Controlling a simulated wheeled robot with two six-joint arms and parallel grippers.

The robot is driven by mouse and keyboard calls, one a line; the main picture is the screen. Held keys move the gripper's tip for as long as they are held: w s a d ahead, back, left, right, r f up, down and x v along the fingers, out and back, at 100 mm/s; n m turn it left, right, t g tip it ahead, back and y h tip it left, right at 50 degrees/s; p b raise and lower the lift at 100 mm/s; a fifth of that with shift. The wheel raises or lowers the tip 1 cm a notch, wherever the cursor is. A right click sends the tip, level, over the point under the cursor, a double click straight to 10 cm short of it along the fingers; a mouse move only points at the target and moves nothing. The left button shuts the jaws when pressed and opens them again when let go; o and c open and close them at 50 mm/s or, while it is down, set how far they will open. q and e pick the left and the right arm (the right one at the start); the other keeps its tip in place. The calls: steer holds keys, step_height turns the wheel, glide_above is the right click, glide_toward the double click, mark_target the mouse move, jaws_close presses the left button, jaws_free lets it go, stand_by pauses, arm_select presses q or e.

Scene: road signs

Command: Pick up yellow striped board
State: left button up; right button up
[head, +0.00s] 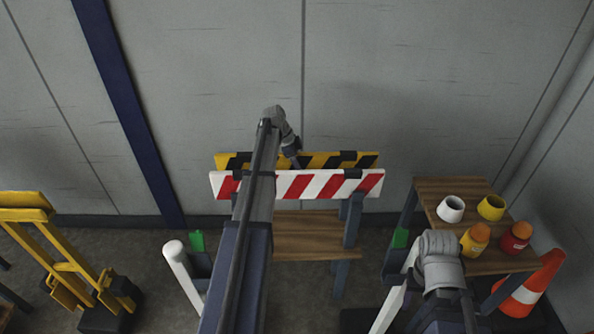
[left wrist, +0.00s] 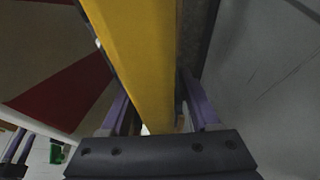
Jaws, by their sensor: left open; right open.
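The yellow striped board (head: 330,160), yellow with black diagonal stripes, stands upright at the back, partly hidden by the red and white striped board (head: 322,185) in front. My left arm reaches over both boards, and its gripper (head: 294,154) points down at the top edge of the yellow board. In the left wrist view the yellow board (left wrist: 145,65) runs between the two open fingers; whether they touch it I cannot tell. My right gripper (head: 440,270) is low at the right, well apart from the boards, its fingers not clearly seen.
A wooden shelf (head: 300,235) sits below the boards. At the right a wooden table (head: 445,190) carries small white, yellow and orange items. An orange cone (head: 532,283) stands beside it. A yellow stand (head: 70,267) is at the left. The grey wall (head: 400,70) is close behind the boards.

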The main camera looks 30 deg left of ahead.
arm_select(q)
steer(key=shift+r, duration=0.1)
jaws_close()
stand_by(0.3)
stand_by(0.9)
